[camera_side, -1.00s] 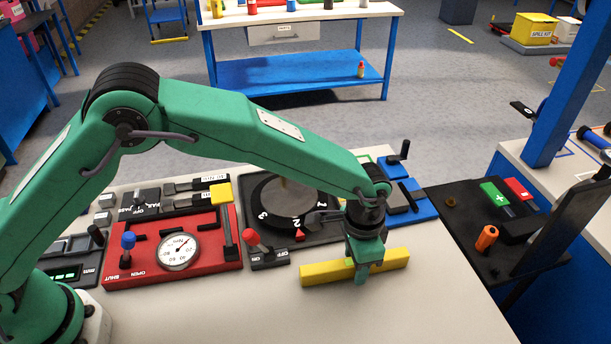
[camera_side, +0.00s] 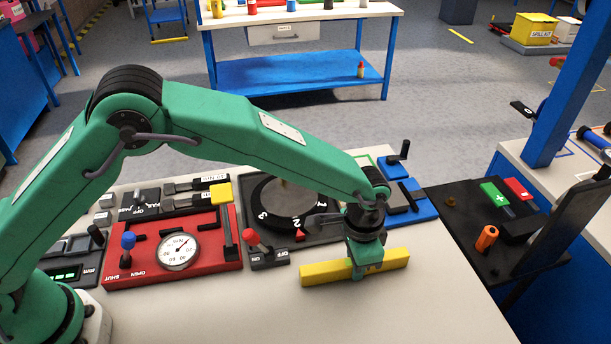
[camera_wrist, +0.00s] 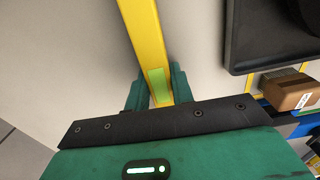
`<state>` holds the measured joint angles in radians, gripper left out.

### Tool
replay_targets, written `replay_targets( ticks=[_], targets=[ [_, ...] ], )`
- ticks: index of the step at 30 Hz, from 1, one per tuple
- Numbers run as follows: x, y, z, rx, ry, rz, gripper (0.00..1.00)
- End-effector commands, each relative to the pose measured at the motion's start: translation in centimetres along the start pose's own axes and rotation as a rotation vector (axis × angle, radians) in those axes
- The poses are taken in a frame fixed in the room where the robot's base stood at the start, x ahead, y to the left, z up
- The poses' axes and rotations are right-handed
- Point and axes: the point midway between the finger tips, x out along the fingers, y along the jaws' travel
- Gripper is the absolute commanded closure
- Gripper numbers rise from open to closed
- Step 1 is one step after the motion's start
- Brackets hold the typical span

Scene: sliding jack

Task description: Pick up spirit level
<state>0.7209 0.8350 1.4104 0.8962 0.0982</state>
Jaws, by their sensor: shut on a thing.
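The spirit level is a long yellow bar (camera_side: 325,271) lying near the front right of the pale bench top in the side view. In the wrist view the yellow spirit level (camera_wrist: 147,38) runs up from between the fingers, with its green vial (camera_wrist: 157,86) close to them. My gripper (camera_side: 359,271) is above the bar's middle and shut on it, one finger on each side. In the wrist view my gripper (camera_wrist: 154,95) also shows both fingers against the bar's sides. I cannot tell whether the bar is clear of the bench.
Behind the bar stand a dark dial unit (camera_side: 265,212), a red gauge panel (camera_side: 209,262) and a blue slide fixture (camera_side: 421,206). A black side table (camera_side: 460,222) adjoins on the right. The bench top (camera_side: 265,312) in front is clear.

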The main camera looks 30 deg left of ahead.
Motion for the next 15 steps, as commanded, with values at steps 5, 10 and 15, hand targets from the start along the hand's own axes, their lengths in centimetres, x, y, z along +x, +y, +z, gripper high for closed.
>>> replay_targets(
  ticks=[5, 10, 15],
  targets=[
    [-0.1, 0.0, 0.0, 0.000, 0.001, 0.000, 1.00],
    [-0.8, 0.0, -0.1, 0.000, 0.003, 0.000, 1.00],
    [-2.5, 0.0, -0.1, 0.000, 0.004, 0.000, 1.00]
  ],
)
